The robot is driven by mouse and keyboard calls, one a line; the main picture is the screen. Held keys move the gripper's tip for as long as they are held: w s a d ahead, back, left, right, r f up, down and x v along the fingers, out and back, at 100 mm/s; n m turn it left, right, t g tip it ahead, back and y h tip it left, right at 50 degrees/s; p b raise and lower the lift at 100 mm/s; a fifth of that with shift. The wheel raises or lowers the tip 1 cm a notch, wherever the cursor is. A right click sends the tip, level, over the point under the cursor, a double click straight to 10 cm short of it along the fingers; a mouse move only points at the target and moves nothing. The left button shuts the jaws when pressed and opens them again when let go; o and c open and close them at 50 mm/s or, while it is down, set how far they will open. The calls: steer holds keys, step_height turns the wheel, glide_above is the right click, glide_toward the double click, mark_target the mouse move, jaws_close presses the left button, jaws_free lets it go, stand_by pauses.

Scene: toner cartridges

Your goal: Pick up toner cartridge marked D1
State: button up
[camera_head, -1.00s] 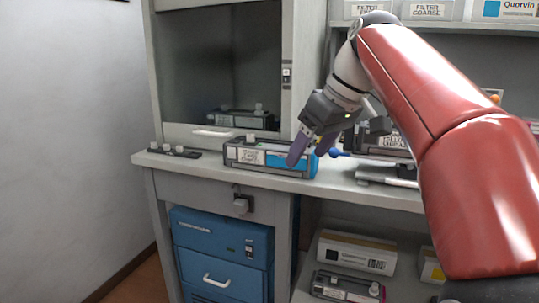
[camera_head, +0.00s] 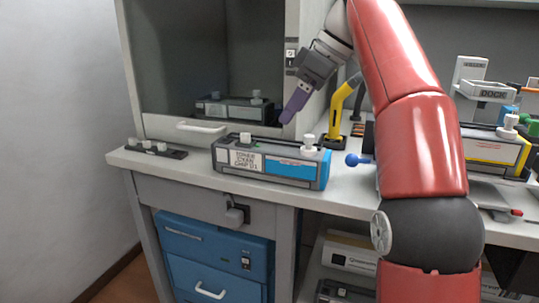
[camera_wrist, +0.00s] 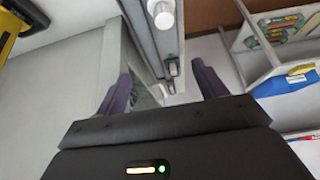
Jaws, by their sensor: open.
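A grey toner cartridge with a blue right end, a white label and white knobs on top (camera_head: 228,158) lies on the worktop in front of the open cabinet in the head view. The label's small print seems to end in D1, but is hard to read. My gripper (camera_head: 296,104) is above and behind its right end, purple fingers pointing down, apart from it. In the wrist view my gripper (camera_wrist: 163,87) has its fingers spread with nothing held. A grey edge with a white knob (camera_wrist: 164,14) shows at the top there; I cannot tell what it is.
Another cartridge (camera_head: 234,110) sits inside the cabinet. A yellow-marked cartridge (camera_head: 494,150) lies at the right. A blue knob (camera_head: 353,160) is right of the blue end. A small dark strip with knobs (camera_head: 156,150) lies left.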

mark_target(270, 145)
steer(key=x, duration=0.5)
steer(key=shift+s+a+f, duration=0.1)
steer(key=shift+a+f, duration=0.05)
steer(key=shift+f, duration=0.1)
steer(key=shift+b+x, duration=1)
steer(key=shift+x, duration=1.9)
steer(key=c, duration=1.1)
steer(key=shift+r, duration=0.15)
steer(key=shift+c, duration=0.5)
